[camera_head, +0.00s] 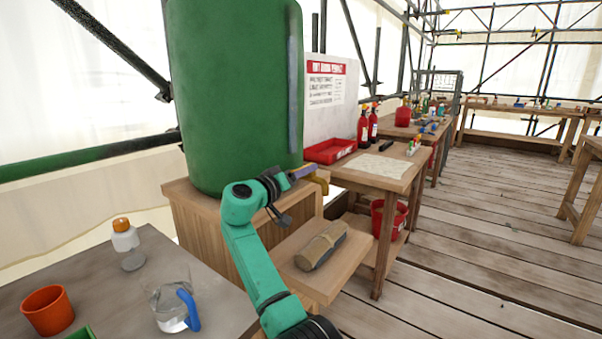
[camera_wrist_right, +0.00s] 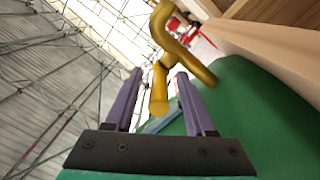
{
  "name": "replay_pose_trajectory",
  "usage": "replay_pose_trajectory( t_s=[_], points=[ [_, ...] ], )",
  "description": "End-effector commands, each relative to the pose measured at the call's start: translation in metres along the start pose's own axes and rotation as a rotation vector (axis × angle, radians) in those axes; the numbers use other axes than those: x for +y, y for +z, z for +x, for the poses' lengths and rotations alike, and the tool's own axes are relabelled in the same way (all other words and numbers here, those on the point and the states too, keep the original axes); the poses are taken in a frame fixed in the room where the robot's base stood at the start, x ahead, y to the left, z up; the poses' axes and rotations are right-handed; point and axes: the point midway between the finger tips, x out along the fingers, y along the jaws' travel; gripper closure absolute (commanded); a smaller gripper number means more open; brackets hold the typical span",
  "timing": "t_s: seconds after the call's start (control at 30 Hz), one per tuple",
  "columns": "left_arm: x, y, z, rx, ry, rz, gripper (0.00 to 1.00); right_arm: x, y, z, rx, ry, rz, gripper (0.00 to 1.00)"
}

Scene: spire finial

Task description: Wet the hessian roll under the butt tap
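The brown hessian roll (camera_head: 321,246) lies on a low wooden shelf (camera_head: 322,288) in front of the green butt (camera_head: 232,95). No hand holds it, and I see no water on it. The brass butt tap (camera_head: 320,182) is at the butt's lower right, above the shelf; in the right wrist view its curved spout and lever (camera_wrist_right: 159,88) show large. My right gripper (camera_head: 300,173) is at the tap. In the wrist view its purple fingers (camera_wrist_right: 160,80) are apart, one on each side of the lever, with gaps showing. My left gripper is out of view.
A grey bench at front left holds a clear jug (camera_head: 168,300), an orange cup (camera_head: 47,310) and a capped bottle (camera_head: 127,245). A wooden table at right carries a red tray (camera_head: 330,150) and extinguishers (camera_head: 363,126). A red bucket (camera_head: 388,220) stands beneath it. The plank floor at right is clear.

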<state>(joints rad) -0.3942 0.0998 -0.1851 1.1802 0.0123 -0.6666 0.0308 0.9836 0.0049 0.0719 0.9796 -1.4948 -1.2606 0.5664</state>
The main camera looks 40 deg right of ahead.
Motion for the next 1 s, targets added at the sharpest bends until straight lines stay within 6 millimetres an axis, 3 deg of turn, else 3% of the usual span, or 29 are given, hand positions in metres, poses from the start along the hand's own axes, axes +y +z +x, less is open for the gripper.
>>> replay_pose_trajectory(
  t_s=[0.27, 0.37, 0.7, 0.83, 1.0],
  points=[
    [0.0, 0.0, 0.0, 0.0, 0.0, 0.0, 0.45, 0.0, -0.002, -0.005, 0.006, -0.002, 0.002, 0.45],
    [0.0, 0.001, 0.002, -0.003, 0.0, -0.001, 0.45, -0.001, -0.002, -0.02, 0.007, -0.004, 0.001, 0.45],
    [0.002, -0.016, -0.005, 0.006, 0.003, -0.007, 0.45, -0.001, 0.0, -0.105, 0.003, -0.003, 0.0, 0.45],
    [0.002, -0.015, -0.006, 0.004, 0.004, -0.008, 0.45, 0.0, 0.0, -0.119, 0.002, -0.001, 0.001, 0.45],
    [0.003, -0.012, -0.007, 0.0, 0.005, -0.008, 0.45, 0.001, 0.0, -0.12, 0.002, 0.0, 0.001, 0.45]
  ],
)
